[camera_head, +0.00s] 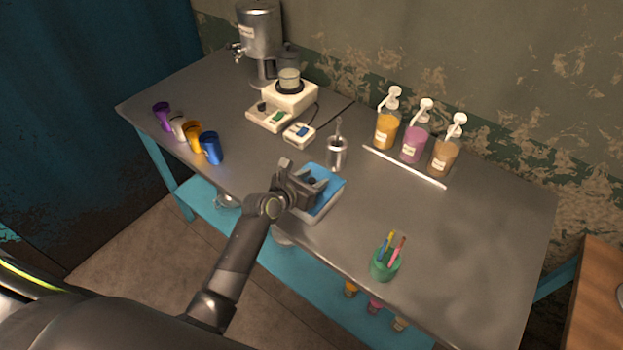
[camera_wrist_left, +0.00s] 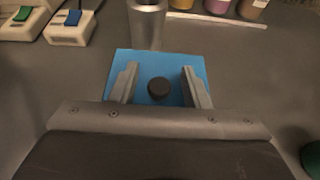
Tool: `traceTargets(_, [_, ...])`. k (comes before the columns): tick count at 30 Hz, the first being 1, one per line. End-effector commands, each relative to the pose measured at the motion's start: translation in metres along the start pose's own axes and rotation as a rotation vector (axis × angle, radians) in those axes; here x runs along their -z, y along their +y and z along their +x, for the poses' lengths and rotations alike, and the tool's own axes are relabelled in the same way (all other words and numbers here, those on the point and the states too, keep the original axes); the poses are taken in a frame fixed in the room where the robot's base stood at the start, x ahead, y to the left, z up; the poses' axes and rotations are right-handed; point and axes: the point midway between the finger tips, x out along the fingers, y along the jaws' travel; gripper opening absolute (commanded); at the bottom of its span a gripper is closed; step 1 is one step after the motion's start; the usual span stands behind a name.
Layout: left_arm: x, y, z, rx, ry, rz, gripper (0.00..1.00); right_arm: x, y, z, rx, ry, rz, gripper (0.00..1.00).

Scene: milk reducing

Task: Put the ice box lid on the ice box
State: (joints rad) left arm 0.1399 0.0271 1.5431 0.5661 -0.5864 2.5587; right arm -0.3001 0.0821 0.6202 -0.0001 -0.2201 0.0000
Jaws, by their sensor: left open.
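The ice box (camera_head: 322,212) is a pale box near the table's front edge, mostly hidden under my left arm. A blue lid (camera_head: 329,181) lies on top of it and appears to cover it. In the left wrist view the blue lid (camera_wrist_left: 160,64) has a round dark knob (camera_wrist_left: 159,88) in its middle. My left gripper (camera_head: 316,186) is over the lid. In the left wrist view its fingers (camera_wrist_left: 160,88) stand apart on either side of the knob, not touching it. My right gripper is not in view.
A metal cup (camera_head: 337,153) stands just behind the box. A green pen cup (camera_head: 384,263) is to the right near the front edge. Pump bottles (camera_head: 414,143), a white scale-like device (camera_head: 283,107) and coloured cups (camera_head: 210,148) stand around.

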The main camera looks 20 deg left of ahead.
Motion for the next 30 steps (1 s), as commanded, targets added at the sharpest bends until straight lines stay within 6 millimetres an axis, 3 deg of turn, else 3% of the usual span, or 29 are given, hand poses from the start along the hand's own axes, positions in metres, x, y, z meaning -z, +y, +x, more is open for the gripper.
traceTargets(8, [-0.011,0.001,-0.013,-0.001,0.000,0.001,0.42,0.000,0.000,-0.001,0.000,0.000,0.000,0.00])
traceTargets(21, [-0.010,0.001,-0.088,-0.001,0.000,0.002,0.42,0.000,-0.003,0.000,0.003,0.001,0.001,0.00])
traceTargets(30, [-0.011,0.000,-0.121,0.001,-0.001,0.001,0.42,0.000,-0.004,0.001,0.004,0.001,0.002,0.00])
